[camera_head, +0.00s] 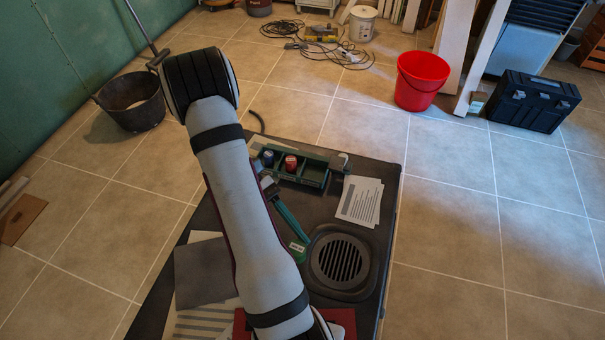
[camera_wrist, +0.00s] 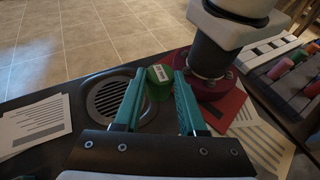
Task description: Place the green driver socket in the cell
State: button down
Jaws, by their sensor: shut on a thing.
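The green driver socket (camera_wrist: 159,91), with a pale label on top, sits between the fingertips of my gripper (camera_wrist: 160,80) in the wrist view. My gripper is shut on it. In the head view the socket (camera_head: 298,252) shows beside the round vent, at the tips of the teal fingers; whether it touches the table cannot be told. The green tray with cells (camera_head: 314,183) stands farther back on the table. A blue socket (camera_head: 268,158) and a red socket (camera_head: 291,164) are in its left part. The cells to the right look empty. My arm hides part of the table.
The round black vent (camera_head: 340,260) lies right of the socket. Printed sheets (camera_head: 360,200) lie right of the tray. A rack with several coloured pieces (camera_wrist: 290,82) stands at the right in the wrist view. A red bucket (camera_head: 421,80) is on the floor.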

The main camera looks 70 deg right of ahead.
jog(key=s+d+n+h, duration=0.2)
jog(key=d+n+h, duration=0.45)
jog(key=d, duration=0.25)
jog(key=s+d+n+h, duration=0.2)
jog(key=d+n+h, duration=0.45)
jog(key=d, duration=0.35)
jog(key=w+d+f+n+t+h, duration=0.2)
jog(key=w+d+n+t+h, duration=0.3)
jog(key=w+n+t+h, duration=0.15)
jog(key=f, duration=0.8)
jog(key=shift+w, duration=0.2)
